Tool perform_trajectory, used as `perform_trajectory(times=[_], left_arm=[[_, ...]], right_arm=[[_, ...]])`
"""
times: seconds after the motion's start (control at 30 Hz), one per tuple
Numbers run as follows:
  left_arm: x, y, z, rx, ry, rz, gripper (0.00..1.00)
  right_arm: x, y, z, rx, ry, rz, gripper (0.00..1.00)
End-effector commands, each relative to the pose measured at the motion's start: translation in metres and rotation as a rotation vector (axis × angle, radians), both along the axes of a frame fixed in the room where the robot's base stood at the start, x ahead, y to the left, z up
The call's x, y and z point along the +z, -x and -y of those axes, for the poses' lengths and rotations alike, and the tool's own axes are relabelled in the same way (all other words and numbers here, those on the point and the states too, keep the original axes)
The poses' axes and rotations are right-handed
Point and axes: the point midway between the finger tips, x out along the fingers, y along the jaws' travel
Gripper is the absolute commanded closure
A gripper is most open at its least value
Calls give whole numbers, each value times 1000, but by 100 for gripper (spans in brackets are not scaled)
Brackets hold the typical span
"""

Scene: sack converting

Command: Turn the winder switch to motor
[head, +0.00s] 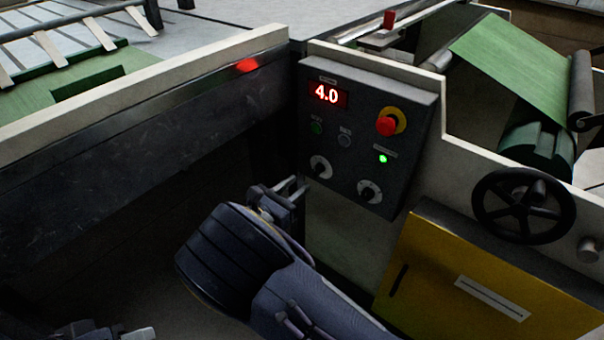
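A dark control panel (352,95) faces me at the centre of the head view. It carries two rotary switches with pale dials: a left one (320,167) and a right one (369,190). Their labels are too small to read, so I cannot tell which is the winder switch or what each is set to. My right gripper (294,188) is just below and left of the left switch, seemingly apart from it. My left gripper (140,333) shows only partly at the bottom left edge, away from the panel.
The panel also has a red display reading 4.0 (327,95), a red stop button on yellow (387,125) and a lit green lamp (382,159). A black handwheel (523,205) and a yellow cover (480,280) are at right. A long dark beam (150,130) runs at left.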

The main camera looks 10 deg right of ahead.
Motion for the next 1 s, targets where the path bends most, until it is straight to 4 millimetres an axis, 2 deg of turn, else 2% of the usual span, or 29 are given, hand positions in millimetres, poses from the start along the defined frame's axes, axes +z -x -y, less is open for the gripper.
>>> perform_trajectory(times=[0.1, 0.5, 0.9, 1.0], left_arm=[[-4, 0, 0, 0, 0, 0, 64], [-18, 0, 0, 0, 0, 0, 64], [-19, 0, 0, 0, 0, 0, 64], [-19, 0, 0, 0, 0, 0, 64]], right_arm=[[-1, -7, 5, 7, 16, 2, 69], [-1, -42, 52, 4, 10, 2, 69], [0, -48, 59, 5, 9, 0, 69], [0, -48, 59, 5, 9, 0, 82]])
